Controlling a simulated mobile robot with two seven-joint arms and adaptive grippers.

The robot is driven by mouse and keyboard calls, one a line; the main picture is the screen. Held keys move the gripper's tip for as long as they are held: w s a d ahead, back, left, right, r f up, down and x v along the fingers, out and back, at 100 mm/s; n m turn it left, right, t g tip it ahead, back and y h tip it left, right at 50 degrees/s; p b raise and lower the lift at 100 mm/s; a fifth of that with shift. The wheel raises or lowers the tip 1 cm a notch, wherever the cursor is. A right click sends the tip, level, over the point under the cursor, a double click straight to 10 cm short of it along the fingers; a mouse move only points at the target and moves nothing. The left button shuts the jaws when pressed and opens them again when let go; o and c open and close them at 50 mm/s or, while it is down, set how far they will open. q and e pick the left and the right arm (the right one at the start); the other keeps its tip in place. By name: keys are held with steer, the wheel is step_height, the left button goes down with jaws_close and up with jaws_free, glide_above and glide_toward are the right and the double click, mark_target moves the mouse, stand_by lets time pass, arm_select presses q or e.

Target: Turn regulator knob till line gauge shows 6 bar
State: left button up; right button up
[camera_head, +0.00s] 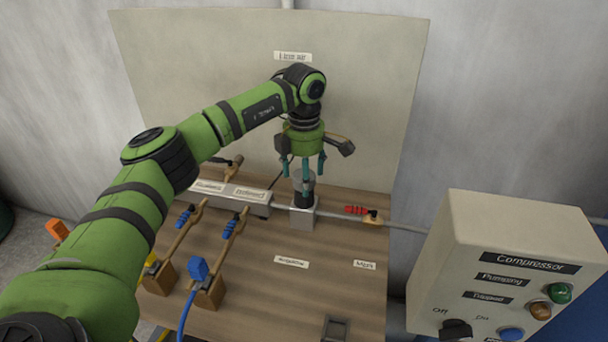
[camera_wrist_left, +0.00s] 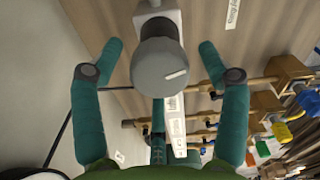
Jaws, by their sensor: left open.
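The regulator knob (camera_head: 303,182) is a dark grey cylinder on top of a light regulator block (camera_head: 303,214) on the wooden board. In the left wrist view the knob (camera_wrist_left: 158,68) shows its round top with a white pointer mark. My left gripper (camera_head: 302,172) points down over the knob, its teal fingers open. In the wrist view the fingers (camera_wrist_left: 160,52) stand on both sides of the knob, with gaps visible; a further finger shows below it. I cannot see a line gauge dial; my arm covers the panel under the upper label (camera_head: 292,56). My right gripper is out of view.
A compressor box (camera_head: 500,270) with lamps and a switch stands at the right. A red-handled valve (camera_head: 362,211) sits on the pipe right of the regulator. Blue-handled valves (camera_head: 236,225) and a labelled manifold (camera_head: 228,194) lie left. The board's front right is mostly clear.

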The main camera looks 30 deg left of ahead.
arm_select(q)
step_height(320, 180, up, 12)
stand_by(0.4)
steer(key=shift+f, duration=0.15)
